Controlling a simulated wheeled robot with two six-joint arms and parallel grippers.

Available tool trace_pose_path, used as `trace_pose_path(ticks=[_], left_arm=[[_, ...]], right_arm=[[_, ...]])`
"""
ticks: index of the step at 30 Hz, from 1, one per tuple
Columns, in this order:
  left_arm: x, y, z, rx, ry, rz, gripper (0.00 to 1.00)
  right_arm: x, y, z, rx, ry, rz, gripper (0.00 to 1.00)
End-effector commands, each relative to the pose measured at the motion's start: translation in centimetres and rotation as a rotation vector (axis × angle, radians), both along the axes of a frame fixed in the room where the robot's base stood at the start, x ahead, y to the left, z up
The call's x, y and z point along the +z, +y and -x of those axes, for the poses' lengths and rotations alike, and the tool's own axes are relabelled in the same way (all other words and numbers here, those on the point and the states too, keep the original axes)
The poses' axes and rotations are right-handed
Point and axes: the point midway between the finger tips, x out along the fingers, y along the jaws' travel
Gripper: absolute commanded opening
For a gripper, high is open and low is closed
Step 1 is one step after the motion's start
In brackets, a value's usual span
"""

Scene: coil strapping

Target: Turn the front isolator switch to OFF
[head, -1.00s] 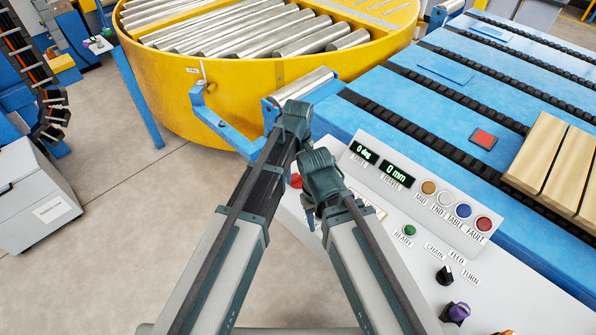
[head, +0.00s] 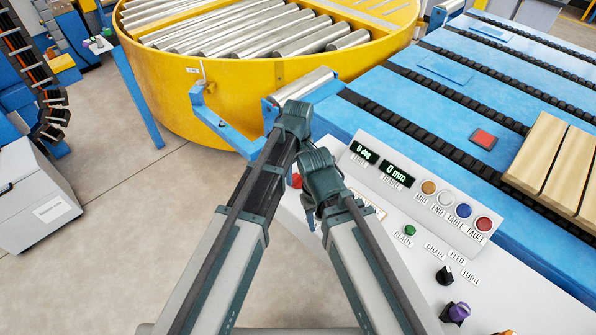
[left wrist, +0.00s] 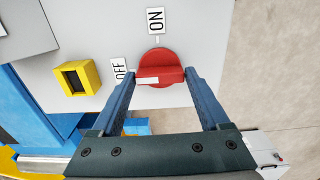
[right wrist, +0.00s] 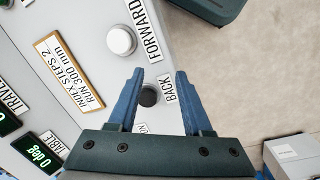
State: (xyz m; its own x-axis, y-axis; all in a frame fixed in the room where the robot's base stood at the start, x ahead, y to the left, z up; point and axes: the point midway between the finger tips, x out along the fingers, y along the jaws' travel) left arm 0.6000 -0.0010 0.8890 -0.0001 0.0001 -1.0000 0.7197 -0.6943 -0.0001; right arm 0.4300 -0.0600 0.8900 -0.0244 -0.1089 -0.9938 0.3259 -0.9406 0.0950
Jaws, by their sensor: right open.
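The red isolator switch (left wrist: 160,67) is on a grey panel in the left wrist view. Its handle lies crosswise, and a white mark is on its left half, on the side of the OFF label (left wrist: 118,69). The ON label (left wrist: 156,20) is above. My left gripper (left wrist: 164,75) is open, with a blue finger at each end of the handle; I cannot tell whether they touch it. In the head view the left gripper (head: 294,120) hides its own fingertips. My right gripper (right wrist: 160,73) is open over a black knob (right wrist: 149,95) near the BACK label.
A yellow block (left wrist: 77,77) is left of the switch. The control console (head: 400,262) carries a white button (right wrist: 121,40), displays, lamps and knobs. The yellow turntable (head: 240,95) and blue conveyor (head: 400,95) stand beyond. Open floor (head: 120,215) is at left.

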Motion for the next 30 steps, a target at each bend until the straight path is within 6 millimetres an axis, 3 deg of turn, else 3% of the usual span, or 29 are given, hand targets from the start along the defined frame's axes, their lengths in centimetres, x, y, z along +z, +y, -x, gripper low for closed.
trace_pose_path(ticks=[1, 3, 17, 30], left_arm=[[0.0, 0.0, 0.0, 0.000, 0.000, 0.000, 0.89], [0.0, 0.0, 0.0, -0.001, 0.000, 0.000, 1.00], [0.9, 0.0, 0.0, -0.003, 0.000, 0.000, 1.00], [6.5, 0.0, 0.0, -0.002, 0.000, 0.000, 1.00]], right_arm=[[0.0, 0.0, 0.0, 0.000, 0.000, 0.000, 0.50], [0.0, 0.0, 0.0, 0.000, 0.000, 0.000, 0.50], [0.9, 0.0, 0.0, 0.000, 0.000, 0.000, 0.50], [6.5, 0.0, 0.0, 0.000, 0.000, 0.000, 0.50]])
